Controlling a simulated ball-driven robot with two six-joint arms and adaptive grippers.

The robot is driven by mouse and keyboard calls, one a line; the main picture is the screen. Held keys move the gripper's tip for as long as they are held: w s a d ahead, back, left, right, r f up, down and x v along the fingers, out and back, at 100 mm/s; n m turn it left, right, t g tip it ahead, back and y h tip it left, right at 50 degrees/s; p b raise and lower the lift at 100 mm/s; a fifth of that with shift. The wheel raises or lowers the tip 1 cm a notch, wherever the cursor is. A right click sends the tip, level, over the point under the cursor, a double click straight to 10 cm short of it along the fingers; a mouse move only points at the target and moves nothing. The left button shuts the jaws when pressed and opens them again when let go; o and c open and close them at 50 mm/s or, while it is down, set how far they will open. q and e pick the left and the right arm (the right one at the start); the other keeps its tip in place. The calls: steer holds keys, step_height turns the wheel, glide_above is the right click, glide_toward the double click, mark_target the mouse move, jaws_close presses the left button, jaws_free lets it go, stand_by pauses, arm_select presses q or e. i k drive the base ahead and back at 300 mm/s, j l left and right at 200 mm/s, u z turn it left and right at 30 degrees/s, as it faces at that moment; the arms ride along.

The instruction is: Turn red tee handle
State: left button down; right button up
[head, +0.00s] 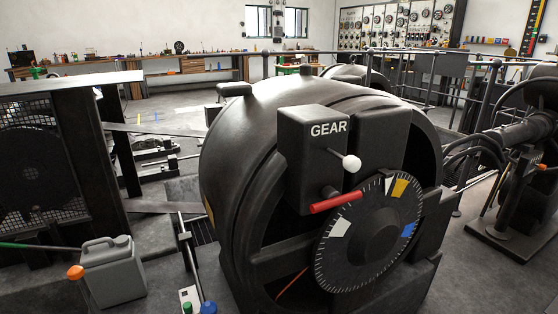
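The red tee handle (336,202) is a red bar on a dark stub, on the front of a large black machine below a box marked GEAR (313,150). The bar tilts slightly, its right end higher. It stands just above left of a round dial (368,232) with white, yellow and blue marks. A white ball knob (351,163) on a lever sits above it. Neither of my grippers shows in the head view, and nothing touches the handle.
The large black dynamo housing (240,150) fills the middle. A grey jerrycan (112,270) stands at the lower left, near a mesh guard (38,170). Railings (430,62) and black pipes (495,138) are at the right. Workbenches (190,72) line the back wall.

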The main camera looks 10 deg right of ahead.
mark_target(330, 198)
steer(key=u, duration=0.95)
steer(key=l+u, duration=0.45)
steer(key=k+l+u, duration=0.15)
steer(key=l+u, duration=0.3)
steer(key=k+l+u, duration=0.15)
steer(key=u, duration=0.3)
steer(key=k+l+u, duration=0.25)
steer(key=l+u, duration=0.15)
